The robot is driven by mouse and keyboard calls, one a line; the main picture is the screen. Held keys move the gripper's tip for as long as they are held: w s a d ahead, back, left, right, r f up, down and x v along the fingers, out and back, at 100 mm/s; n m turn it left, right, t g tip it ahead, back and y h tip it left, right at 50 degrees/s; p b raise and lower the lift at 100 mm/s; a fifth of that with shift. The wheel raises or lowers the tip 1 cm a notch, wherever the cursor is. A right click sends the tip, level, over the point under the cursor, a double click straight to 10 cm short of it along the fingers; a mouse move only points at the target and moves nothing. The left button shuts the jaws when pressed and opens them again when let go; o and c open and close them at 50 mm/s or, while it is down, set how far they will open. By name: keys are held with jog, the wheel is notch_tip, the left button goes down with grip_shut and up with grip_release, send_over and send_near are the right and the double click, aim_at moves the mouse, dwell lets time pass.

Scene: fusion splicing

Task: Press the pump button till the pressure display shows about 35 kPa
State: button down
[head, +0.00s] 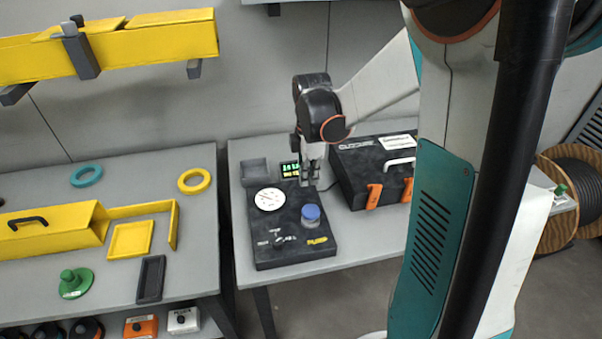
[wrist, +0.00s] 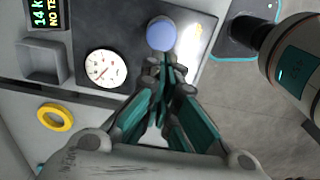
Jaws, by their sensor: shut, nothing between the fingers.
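The black pump panel (head: 287,245) lies on the grey table, with a round blue pump button (head: 310,213) beside a yellow label. The button also shows in the wrist view (wrist: 160,33), with the fingertips just below it in the picture; I cannot tell whether they touch it. My gripper (head: 311,181) is shut and empty over the panel, pointing down. The pressure display (head: 290,170) is partly hidden by my gripper; in the wrist view the display (wrist: 42,14) is cut off and reads "14 k", with "NO TE" below. A white dial gauge (head: 269,199) sits on the panel.
A black case (head: 371,165) with orange latches stands right of the panel. A small grey tray (head: 255,171) lies behind it. A knob (head: 279,242) sits at the panel's front. The left table (head: 200,262) holds yellow parts and rings.

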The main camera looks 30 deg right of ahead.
aim_at(306, 210)
dwell(0.7)
jog(key=r, duration=0.2)
jog(key=shift+w+a+r, duration=0.2)
jog(key=shift+r, duration=0.2)
notch_tip(306, 210, down, 14)
jog(key=b, duration=0.4)
jog(key=shift+b, duration=0.35)
